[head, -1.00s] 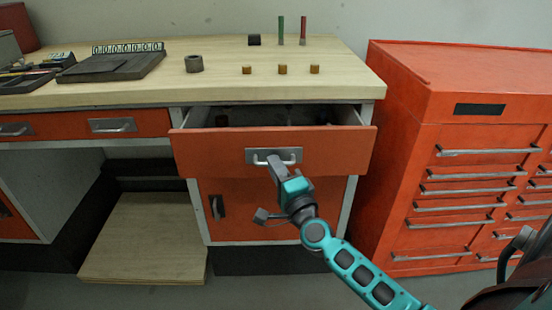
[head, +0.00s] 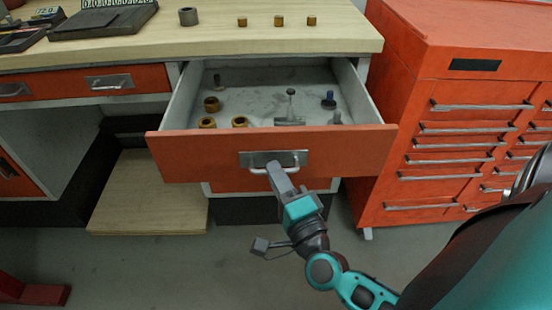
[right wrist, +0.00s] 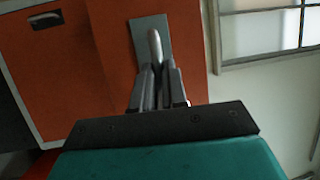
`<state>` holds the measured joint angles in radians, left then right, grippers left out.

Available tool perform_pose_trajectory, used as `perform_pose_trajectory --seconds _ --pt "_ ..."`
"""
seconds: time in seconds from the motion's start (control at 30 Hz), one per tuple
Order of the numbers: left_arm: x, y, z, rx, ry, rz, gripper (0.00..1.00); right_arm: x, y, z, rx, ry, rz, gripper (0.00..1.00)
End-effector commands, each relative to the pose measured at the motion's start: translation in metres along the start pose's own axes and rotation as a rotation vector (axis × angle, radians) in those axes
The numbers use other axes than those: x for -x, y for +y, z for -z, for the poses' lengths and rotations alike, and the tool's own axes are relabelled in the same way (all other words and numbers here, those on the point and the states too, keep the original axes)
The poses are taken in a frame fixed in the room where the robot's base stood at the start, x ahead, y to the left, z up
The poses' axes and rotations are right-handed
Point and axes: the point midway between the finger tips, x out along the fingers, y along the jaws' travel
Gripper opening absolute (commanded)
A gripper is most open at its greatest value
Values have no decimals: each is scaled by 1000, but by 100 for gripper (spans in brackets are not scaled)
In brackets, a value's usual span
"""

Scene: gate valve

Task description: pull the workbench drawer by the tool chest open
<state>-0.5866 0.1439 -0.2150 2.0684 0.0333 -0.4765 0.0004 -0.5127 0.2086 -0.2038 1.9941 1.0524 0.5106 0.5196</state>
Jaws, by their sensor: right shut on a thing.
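The workbench drawer (head: 200,158) by the tool chest stands well open, with its orange front pulled out from under the wooden top. Its silver handle (head: 262,160) is a bar on a grey plate in the middle of the front. My right gripper (head: 275,170) is shut on this handle. In the right wrist view the fingers (right wrist: 156,85) close around the handle bar (right wrist: 154,42). Inside the drawer lie several brass rings (head: 212,104), a small blue-black part (head: 329,100) and grey metal pieces (head: 290,120). My left gripper is not in view.
The red tool chest (head: 400,120) stands close to the right of the open drawer. The bench top (head: 300,40) carries small brass pieces (head: 279,21), a grey ring (head: 188,16) and a dark plate (head: 103,20). A wooden platform (head: 150,200) lies below left.

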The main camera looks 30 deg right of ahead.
Motion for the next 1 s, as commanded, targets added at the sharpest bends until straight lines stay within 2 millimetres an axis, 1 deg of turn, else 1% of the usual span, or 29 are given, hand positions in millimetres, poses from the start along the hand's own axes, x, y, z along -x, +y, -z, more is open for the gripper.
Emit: perform_pose_trajectory --seconds 0.1,0.23,0.7,0.73,0.9,0.97,1.0 --pt "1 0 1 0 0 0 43 10 -2 -4 0 -1 -1 0" --pt "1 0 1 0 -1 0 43 15 -3 -6 0 0 -1 0" --pt "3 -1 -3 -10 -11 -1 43 18 -4 -8 0 0 0 0" --pt "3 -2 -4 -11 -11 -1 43 18 -4 -8 0 0 0 14" --pt "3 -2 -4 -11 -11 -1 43 18 -4 -8 0 0 0 31" --pt "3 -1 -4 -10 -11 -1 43 18 -4 -8 0 0 0 36" --pt "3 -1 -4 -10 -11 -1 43 18 -4 -7 0 0 0 37"
